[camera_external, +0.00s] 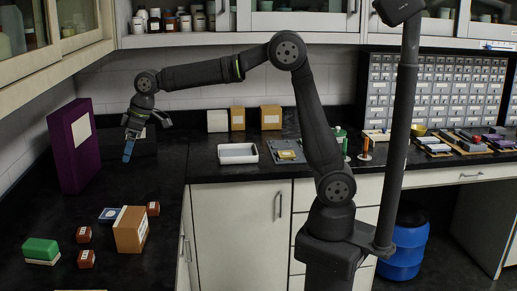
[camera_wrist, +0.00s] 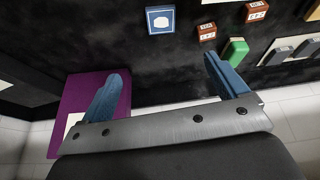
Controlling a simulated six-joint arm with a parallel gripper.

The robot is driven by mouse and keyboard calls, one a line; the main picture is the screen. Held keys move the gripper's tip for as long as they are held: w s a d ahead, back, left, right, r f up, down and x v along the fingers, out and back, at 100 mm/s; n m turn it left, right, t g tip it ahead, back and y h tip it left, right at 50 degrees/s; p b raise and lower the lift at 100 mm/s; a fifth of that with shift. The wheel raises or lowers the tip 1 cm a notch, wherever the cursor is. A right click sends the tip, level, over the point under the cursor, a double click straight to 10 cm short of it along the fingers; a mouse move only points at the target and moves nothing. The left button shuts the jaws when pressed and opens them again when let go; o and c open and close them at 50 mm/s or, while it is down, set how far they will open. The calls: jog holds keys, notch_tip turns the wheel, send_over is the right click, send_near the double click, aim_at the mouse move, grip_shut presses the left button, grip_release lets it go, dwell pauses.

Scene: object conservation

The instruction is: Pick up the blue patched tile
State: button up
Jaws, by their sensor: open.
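The blue patched tile, a flat blue square with a white patch, lies on the black counter at left in the external view (camera_external: 108,215), against or just behind a cardboard box. In the wrist view the tile (camera_wrist: 160,19) shows near the top centre, apart from my fingers. My gripper (camera_external: 128,152), with blue fingers, hangs above the counter, beyond the tile and right of a purple box. In the wrist view my gripper (camera_wrist: 163,69) has its two fingers wide apart with nothing between them.
The purple box (camera_external: 75,147) stands upright near my gripper. A cardboard box (camera_external: 130,230), small red-brown boxes (camera_external: 83,234) and a green block (camera_external: 41,249) are around the tile. A white tray (camera_external: 238,153) sits on the back counter. Wall cabinets hang above.

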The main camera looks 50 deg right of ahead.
aim_at(111, 213)
jog(key=w+a+f+n+g+h, duration=0.35)
jog(key=w+a+n, duration=0.35)
jog(key=n, duration=0.9)
jog(key=f, duration=1.8)
jog(key=shift+s+f, duration=0.15)
jog(key=shift+s, duration=0.05)
jog(key=c, duration=1.2)
jog(key=shift+o, duration=0.2)
